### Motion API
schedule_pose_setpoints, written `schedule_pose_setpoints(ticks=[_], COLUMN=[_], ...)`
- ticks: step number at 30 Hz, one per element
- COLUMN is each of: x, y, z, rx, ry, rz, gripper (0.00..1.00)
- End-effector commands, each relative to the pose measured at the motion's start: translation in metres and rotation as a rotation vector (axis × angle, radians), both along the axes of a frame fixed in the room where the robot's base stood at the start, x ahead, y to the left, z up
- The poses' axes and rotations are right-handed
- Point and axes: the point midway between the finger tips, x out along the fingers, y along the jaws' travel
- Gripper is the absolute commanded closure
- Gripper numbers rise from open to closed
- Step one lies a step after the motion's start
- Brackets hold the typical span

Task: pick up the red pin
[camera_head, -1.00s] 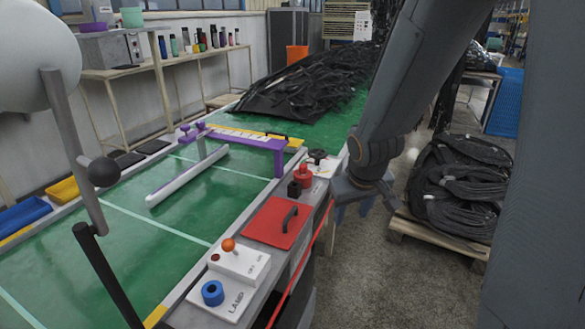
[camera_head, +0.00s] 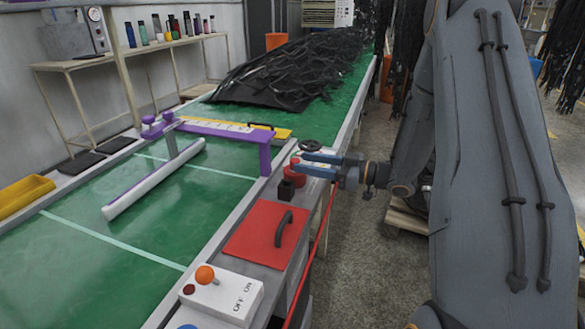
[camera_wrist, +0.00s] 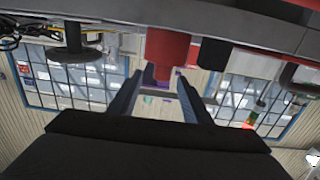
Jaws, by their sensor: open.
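The red pin (camera_head: 299,180) stands upright at the table's right edge, partly hidden by my gripper in the head view. In the wrist view, which is upside down, it shows as a red cylinder (camera_wrist: 166,50) with a narrower end. My gripper (camera_head: 303,162) is level and open, its two blue-grey fingers pointing left at the pin's upper part. In the wrist view the pin's narrow end appears between the open fingers (camera_wrist: 157,88). I cannot tell whether a finger touches it.
A black block (camera_head: 286,190) stands close beside the pin, and a dark round knob (camera_head: 310,145) is just behind. A red plate with a black handle (camera_head: 266,238) lies in front. A purple frame (camera_head: 225,132) stands on the green table to the left.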

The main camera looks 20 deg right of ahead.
Motion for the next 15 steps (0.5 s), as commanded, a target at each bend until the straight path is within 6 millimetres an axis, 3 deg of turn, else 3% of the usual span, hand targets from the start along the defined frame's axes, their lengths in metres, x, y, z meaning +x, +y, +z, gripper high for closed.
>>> schedule_pose_setpoints(ticks=[5, 15], x=[0.0, 0.018], y=[0.007, 0.038], z=[-0.005, -0.005], rx=[0.02, 0.021], ry=[-0.006, -0.005], rz=[0.026, 0.028], gripper=[0.56, 0.56])
